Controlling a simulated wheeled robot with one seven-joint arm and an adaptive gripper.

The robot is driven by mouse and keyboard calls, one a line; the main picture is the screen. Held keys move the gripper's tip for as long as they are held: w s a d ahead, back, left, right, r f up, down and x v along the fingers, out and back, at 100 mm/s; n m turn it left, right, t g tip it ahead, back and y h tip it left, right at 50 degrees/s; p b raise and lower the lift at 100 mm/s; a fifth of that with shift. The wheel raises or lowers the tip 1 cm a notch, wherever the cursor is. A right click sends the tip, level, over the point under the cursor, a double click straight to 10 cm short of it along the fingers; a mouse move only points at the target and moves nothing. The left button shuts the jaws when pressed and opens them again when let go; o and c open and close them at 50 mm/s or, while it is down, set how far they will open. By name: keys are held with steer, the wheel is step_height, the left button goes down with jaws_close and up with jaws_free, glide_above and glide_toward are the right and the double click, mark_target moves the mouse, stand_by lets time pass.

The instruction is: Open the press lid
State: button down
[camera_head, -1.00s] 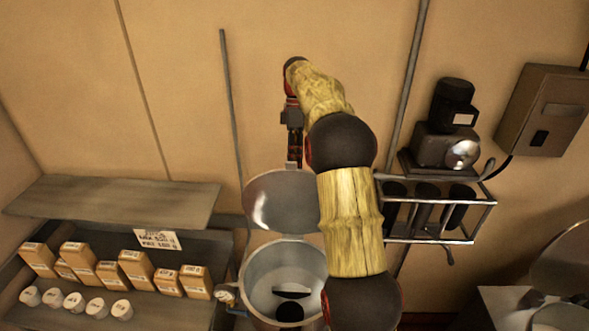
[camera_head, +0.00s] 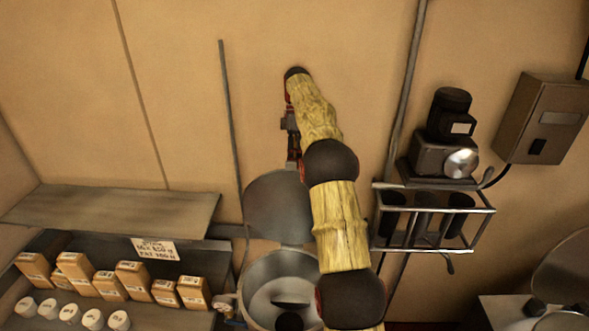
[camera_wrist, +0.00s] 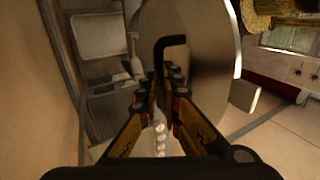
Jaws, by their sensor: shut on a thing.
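The press is a grey round pot (camera_head: 236,302) at the lower middle of the head view, with its mouth uncovered and dark parts visible inside. Its round grey lid (camera_head: 272,205) stands raised and steeply tilted at the pot's back edge. My gripper (camera_head: 293,157) is behind the lid's upper edge, partly hidden by it. In the wrist view my gripper (camera_wrist: 166,78) is shut on the lid's black bent handle (camera_wrist: 174,41). The lid's face (camera_wrist: 205,65) fills the middle right there.
A shelf (camera_head: 110,208) with several tan boxes (camera_head: 131,280) and white-topped jars stands left. A wire rack (camera_head: 435,228) and a dark motor-like machine (camera_head: 443,153) are on the right. A thin pole (camera_head: 231,130) and the bare wall stand behind.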

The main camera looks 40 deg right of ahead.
step_height(320, 180, down, 3)
steer(key=shift+s+g, duration=0.1)
steer(key=shift+g, duration=0.2)
steer(key=c, duration=2.3)
jaws_free()
steer(key=shift+c, duration=0.2)
steer(key=shift+o, duration=1.1)
steer(key=shift+w+d, duration=0.3)
steer(key=shift+w, duration=0.15)
steer(key=shift+o, duration=1.1)
steer(key=shift+s+a+r, duration=0.3)
steer(key=shift+s+r, duration=0.1)
steer(key=shift+w+d, duration=0.1)
steer(key=shift+w, duration=0.1)
steer(key=shift+s+r, duration=0.1)
